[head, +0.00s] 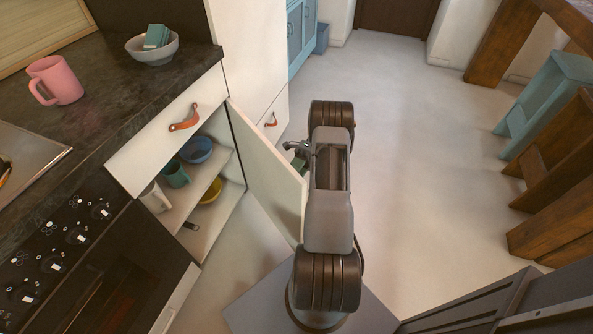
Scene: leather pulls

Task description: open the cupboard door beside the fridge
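The white cupboard door (268,160) stands swung well open, its panel angled out from the cabinet beside the tall white fridge-like unit (247,45). The open cupboard (215,150) shows shelves with blue, teal and yellow dishes and a pale cup. My gripper (297,150) is at the door's far side, near its upper outer edge. It is small and partly hidden by the door and my arm, so I cannot tell whether it touches the door or how its fingers stand. The door's own pull is hidden.
A drawer with a brown leather pull (184,118) sits above the cupboard. The dark counter (110,75) holds a pink mug (56,80) and a bowl (152,50). An oven (110,270) is at lower left. Open floor (420,130) lies right; wooden and blue stools (545,90) stand beyond.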

